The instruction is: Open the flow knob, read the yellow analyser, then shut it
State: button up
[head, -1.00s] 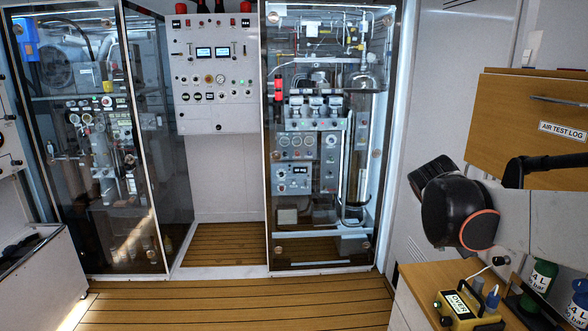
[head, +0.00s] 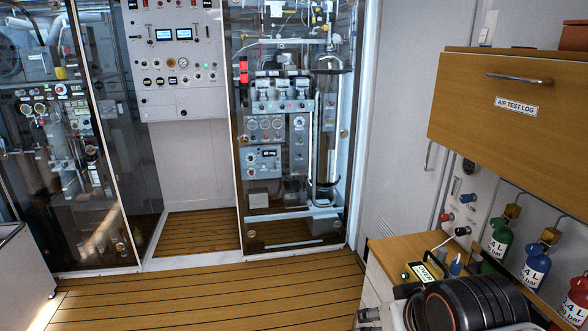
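The yellow analyser (head: 409,277) sits on the wooden counter at the lower right, partly hidden by my arm. Its lit display (head: 421,271) shows the word OVER. My black arm joint fills the bottom right. A small pale metal part at the bottom edge, left of the joint, may belong to my gripper; no fingertips show.
Green (head: 498,240), blue (head: 535,265) and red (head: 577,295) cylinders stand at the right. Glass-fronted cabinets stand at the back. The plank floor (head: 220,300) at left is clear.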

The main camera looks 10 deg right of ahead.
aim_at(465, 197)
jog(key=z, duration=0.75)
